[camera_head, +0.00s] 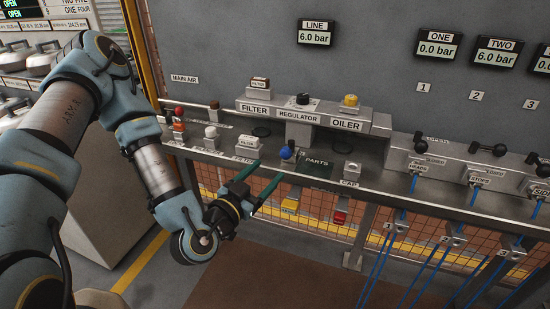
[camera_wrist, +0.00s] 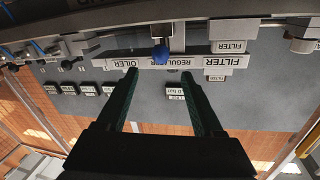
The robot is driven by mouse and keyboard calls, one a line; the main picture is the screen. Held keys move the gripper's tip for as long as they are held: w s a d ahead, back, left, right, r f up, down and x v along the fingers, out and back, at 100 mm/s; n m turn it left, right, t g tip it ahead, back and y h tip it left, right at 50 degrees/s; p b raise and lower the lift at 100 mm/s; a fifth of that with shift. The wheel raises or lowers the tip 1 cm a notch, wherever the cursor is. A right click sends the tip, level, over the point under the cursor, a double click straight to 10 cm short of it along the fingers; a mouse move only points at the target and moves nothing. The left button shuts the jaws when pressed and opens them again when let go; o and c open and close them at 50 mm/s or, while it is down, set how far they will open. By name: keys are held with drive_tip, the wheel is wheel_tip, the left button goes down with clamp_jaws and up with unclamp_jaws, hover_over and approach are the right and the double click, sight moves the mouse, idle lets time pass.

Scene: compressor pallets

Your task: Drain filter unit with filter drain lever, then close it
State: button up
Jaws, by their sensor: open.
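The filter unit (camera_head: 255,108) is a grey block labelled FILTER on the shelf, left of the regulator (camera_head: 299,115) and the oiler (camera_head: 346,123). In the wrist view, which is upside down, the FILTER label (camera_wrist: 228,62) is right of centre. A blue ball knob (camera_head: 286,153) stands at the shelf's front, below the regulator. It also shows in the wrist view (camera_wrist: 160,54), just beyond and between the fingertips. I cannot tell if this knob is the filter drain lever. My gripper (camera_head: 269,169) is open and empty, its two green fingers pointing toward the knob.
A PARTS bin (camera_head: 315,165) lies right of the blue knob. A CAP block (camera_head: 350,172) is further right. A red knob (camera_head: 178,112) is at the left. Black ball levers (camera_head: 421,146) and blue hoses (camera_head: 387,250) occupy the right side. The line display (camera_head: 315,33) reads 6.0 bar.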

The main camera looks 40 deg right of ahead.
sight(283, 155)
drive_tip(key=x, duration=0.9)
drive_tip(key=shift+w+d+r, duration=0.1)
drive_tip(key=shift+w+d, duration=0.3)
drive_tip(key=shift+d, duration=0.35)
drive_tip(key=shift+c, duration=0.2)
clamp_jaws()
